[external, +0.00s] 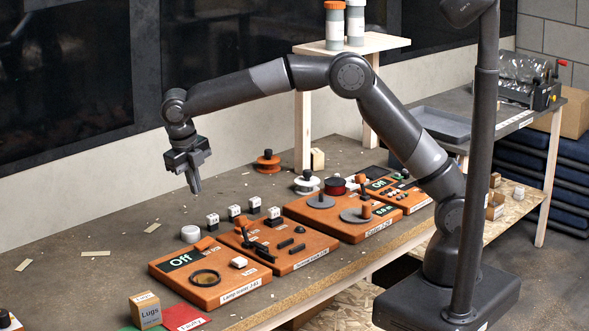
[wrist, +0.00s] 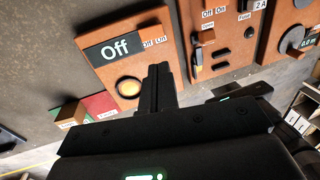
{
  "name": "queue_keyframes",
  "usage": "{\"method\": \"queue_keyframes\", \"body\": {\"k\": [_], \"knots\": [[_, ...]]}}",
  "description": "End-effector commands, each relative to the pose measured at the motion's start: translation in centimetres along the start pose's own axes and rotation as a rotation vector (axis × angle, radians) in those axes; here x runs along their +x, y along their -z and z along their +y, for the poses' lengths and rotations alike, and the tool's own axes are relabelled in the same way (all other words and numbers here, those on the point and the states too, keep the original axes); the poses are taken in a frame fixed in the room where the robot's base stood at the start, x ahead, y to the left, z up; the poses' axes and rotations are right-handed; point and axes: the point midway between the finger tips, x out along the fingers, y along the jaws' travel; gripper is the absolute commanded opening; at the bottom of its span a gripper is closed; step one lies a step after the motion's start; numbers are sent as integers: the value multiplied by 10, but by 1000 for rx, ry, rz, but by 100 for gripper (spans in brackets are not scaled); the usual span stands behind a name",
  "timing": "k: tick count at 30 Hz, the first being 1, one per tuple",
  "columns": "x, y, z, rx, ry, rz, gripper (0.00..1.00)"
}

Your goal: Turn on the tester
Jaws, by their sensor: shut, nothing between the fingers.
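The likely tester is the orange box (external: 215,291) at the near left of the bench, with a small front label hard to read. Its dark display (external: 181,261) reads "Off", also clear in the wrist view (wrist: 115,47). A round lamp or lens (external: 205,278) sits on its top, glowing yellowish in the wrist view (wrist: 129,88). My gripper (external: 195,190) is shut and empty, pointing down above the bench behind the box. Its fingers (wrist: 160,70) hide part of the box's right side.
An orange panel with dark levers (external: 300,260) stands just right, then one with grey discs (external: 345,228). A farther orange box (external: 385,184) also reads "Off". A Lugs box (external: 146,310) and red card (external: 186,318) lie at the near edge. Spools stand behind.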

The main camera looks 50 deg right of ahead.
Motion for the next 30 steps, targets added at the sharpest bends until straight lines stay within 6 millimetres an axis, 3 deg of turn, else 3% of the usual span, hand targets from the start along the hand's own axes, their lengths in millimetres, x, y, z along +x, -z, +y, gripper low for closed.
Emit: {"method": "queue_keyframes", "body": {"k": [11, 24, 30], "knots": [[8, 0, 0, 2, 1, 0, 0], [95, 1, 0, 2, 3, 2, 0], [125, 0, 0, 2, 1, 0, 0]]}}
